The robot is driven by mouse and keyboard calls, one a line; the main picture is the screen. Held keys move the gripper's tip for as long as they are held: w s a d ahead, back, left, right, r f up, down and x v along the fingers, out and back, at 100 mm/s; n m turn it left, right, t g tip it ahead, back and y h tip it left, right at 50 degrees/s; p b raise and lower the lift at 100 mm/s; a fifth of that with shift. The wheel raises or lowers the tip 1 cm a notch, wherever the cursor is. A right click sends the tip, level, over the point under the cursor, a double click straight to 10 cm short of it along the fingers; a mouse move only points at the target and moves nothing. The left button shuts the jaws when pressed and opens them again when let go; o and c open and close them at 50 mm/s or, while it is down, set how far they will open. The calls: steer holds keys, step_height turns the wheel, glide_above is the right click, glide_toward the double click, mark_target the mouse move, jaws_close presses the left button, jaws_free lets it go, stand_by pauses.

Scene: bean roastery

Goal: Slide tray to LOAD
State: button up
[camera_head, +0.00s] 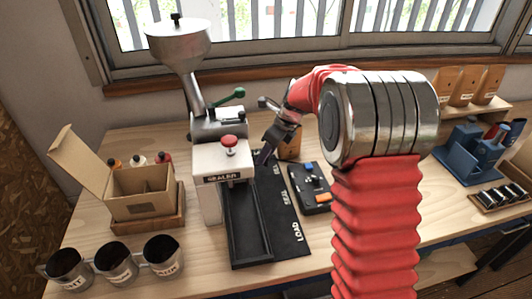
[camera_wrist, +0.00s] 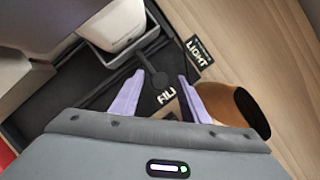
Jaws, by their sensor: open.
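A black base (camera_head: 280,215) with a sunken channel lies in front of and beside the sealer (camera_head: 222,175). Its marks run from LOAD (camera_head: 298,231) at the front, past SEAL, to the back. In the wrist view a dark tray part with a round-ended handle (camera_wrist: 148,72) lies beside the FILL mark (camera_wrist: 167,96). The tray is mostly hidden in the head view. My gripper (camera_wrist: 161,80) is open, its two lilac fingers either side of the FILL mark and close to the handle. In the head view my gripper (camera_head: 268,148) is behind the sealer's right side.
A pale rounded container (camera_wrist: 118,25) sits at the tray. A brown bag (camera_wrist: 236,104) stands close right of my fingers, by a LIGHT card (camera_wrist: 200,50). A control box (camera_head: 312,188) is right of the base. Metal jugs (camera_head: 115,262) and an open carton (camera_head: 140,192) are left.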

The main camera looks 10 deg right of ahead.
jaws_close()
stand_by(0.3)
